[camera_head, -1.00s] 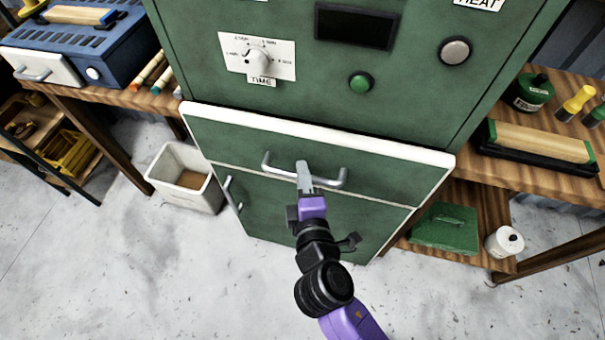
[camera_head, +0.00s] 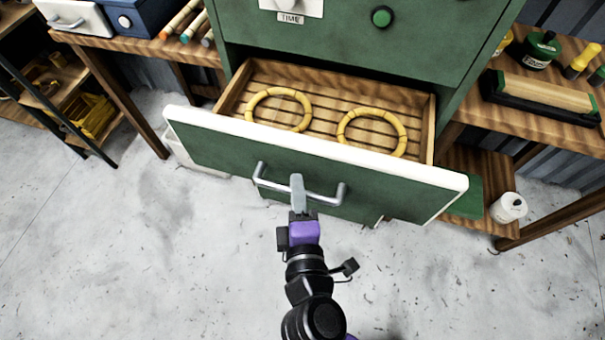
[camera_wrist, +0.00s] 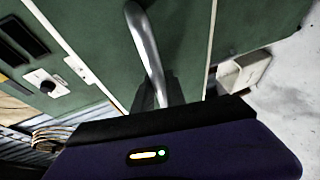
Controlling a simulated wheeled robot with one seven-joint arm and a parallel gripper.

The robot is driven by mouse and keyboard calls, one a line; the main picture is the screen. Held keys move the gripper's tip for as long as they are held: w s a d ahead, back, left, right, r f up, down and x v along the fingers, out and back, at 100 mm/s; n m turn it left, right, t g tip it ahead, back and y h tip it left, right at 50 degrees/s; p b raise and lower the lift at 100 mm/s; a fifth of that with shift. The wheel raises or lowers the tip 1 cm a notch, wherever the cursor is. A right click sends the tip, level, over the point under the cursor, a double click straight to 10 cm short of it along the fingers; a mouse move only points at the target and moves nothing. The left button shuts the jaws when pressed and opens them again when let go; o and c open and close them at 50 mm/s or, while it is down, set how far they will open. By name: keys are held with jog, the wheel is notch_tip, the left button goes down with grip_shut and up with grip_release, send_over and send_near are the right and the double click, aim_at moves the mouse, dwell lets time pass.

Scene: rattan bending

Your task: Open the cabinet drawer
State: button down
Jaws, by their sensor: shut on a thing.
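The green cabinet (camera_head: 350,45) stands at the back, with its wide drawer (camera_head: 225,142) pulled well out. The drawer has a green front with a white top edge and a slatted wooden inside. My gripper (camera_head: 297,185) is shut on the drawer's silver handle (camera_head: 325,200), near its middle. In the wrist view the handle (camera_wrist: 147,50) runs down between my fingers (camera_wrist: 160,95). Two yellow rattan rings lie in the drawer, a left ring (camera_head: 278,92) and a right ring (camera_head: 372,114).
A wooden bench (camera_head: 570,110) stands right of the cabinet, with a sanding block (camera_head: 545,92) and bottles on top and a white roll (camera_head: 508,208) below. A left bench holds a blue box (camera_head: 140,15) and coloured sticks. The grey floor before the drawer is clear.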

jog(key=shift+s+a, duration=0.25)
jog(key=shift+s, duration=0.4)
jog(key=c, duration=1.4)
grip_release()
jog(key=shift+o, duration=0.2)
jog(key=s+r+b, duration=0.1)
jog(key=s, duration=0.6)
jog(key=shift+s+d+r, duration=0.2)
jog(key=shift+s+d, duration=0.05)
jog(key=shift+s, duration=0.05)
